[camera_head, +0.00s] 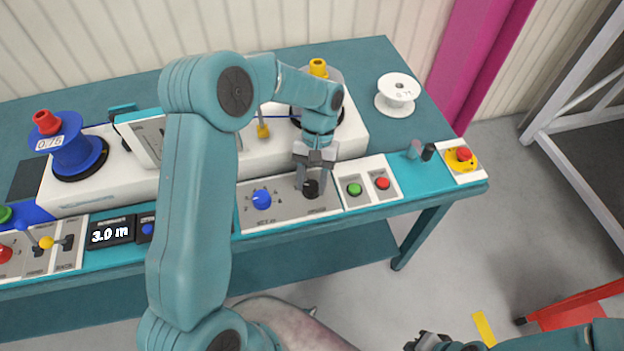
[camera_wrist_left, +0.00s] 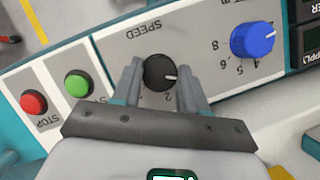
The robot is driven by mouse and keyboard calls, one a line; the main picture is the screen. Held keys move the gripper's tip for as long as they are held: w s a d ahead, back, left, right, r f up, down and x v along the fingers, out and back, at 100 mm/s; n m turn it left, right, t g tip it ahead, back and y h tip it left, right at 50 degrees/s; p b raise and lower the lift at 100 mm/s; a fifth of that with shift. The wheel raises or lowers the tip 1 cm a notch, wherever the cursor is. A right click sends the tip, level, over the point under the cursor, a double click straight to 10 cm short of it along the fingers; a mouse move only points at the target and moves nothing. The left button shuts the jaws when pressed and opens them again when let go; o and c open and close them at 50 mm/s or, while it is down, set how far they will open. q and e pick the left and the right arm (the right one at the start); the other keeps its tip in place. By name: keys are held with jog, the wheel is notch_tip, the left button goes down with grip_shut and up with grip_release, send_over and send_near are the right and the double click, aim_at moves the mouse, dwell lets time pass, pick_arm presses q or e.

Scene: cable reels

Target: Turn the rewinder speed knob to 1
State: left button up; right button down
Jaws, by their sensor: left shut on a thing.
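The speed knob (camera_head: 310,189) is black and sits on a light grey panel (camera_head: 284,208) at the table's front edge. My left gripper (camera_head: 310,186) reaches down over it with a finger on each side, shut on it. In the left wrist view the black knob (camera_wrist_left: 160,72) lies between the two fingers. Its white pointer line points to the right in that view. The word SPEED and an upside-down 2 show beside it; part of the scale is hidden by the gripper. My right gripper (camera_head: 430,341) shows only partly at the bottom edge; its jaws are unclear.
A blue knob (camera_head: 262,199) stands left of the black one. Green (camera_head: 354,189) and red (camera_head: 382,183) buttons are to its right. A red emergency stop (camera_head: 463,154) sits at the table's right end. A white reel (camera_head: 397,92) and a blue reel (camera_head: 75,146) stand farther back.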

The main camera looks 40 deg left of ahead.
pick_arm(q)
jog(key=o, duration=1.1)
jog(key=shift+w+f, duration=0.1)
jog(key=shift+c, duration=0.2)
jog(key=v, duration=1.6)
jog(key=shift+r+p, duration=0.2)
jog(key=shift+p, duration=0.15)
